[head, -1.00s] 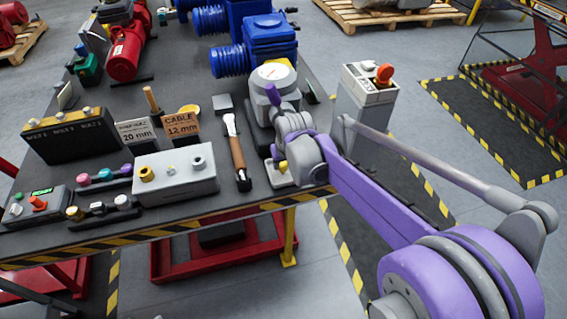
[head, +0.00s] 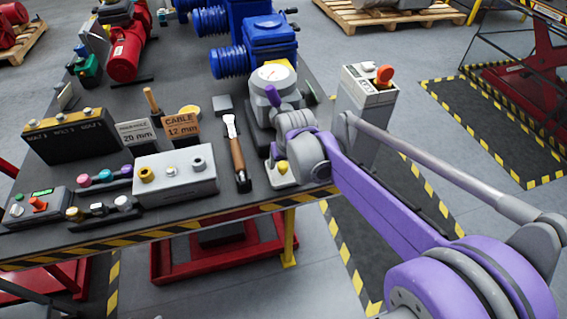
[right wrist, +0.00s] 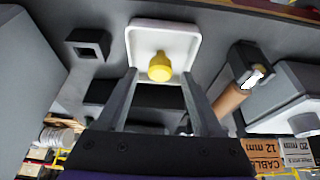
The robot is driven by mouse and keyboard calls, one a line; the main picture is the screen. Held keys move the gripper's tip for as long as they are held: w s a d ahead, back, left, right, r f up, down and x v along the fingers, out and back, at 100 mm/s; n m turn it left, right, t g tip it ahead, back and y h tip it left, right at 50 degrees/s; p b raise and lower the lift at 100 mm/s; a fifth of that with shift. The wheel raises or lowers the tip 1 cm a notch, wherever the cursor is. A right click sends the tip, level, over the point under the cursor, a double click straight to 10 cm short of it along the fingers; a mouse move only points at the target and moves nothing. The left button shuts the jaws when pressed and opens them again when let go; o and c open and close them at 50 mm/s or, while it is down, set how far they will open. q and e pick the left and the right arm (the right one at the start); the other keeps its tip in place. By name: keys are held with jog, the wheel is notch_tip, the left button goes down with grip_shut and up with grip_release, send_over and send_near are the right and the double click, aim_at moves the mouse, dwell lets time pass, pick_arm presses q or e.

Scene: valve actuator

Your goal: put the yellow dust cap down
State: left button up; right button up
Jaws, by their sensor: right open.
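The yellow dust cap (head: 282,168) stands on a small white square tray (head: 292,180) near the front right of the bench. Nothing is held between the fingers. In the head view my right gripper (head: 276,158) is partly hidden by its own wrist. My left gripper is in neither view.
A grey box with knobs (head: 175,176) and cardboard labels (head: 181,127) stand further left. The grey actuator with a dial (head: 272,80) is close behind my right wrist. The striped bench edge (head: 150,235) runs in front.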

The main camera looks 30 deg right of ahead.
jog(key=p+v, duration=0.1)
jog(key=v, duration=0.9)
jog(key=s+a+f+n, duration=0.1)
jog(key=s+a+f, duration=0.2)
jog(key=s, duration=0.3)
jog(key=s+a+f+n, duration=0.1)
jog(key=s+a+f, duration=0.2)
jog(key=s+f, duration=0.2)
jog(key=s+a+f+t+y, duration=0.1)
jog(key=s+a+f, duration=0.2)
jog(key=s, duration=0.4)
jog(key=shift+a+f+n, duration=0.3)
jog(key=shift+f+n, duration=0.1)
jog(key=shift+f, duration=0.4)
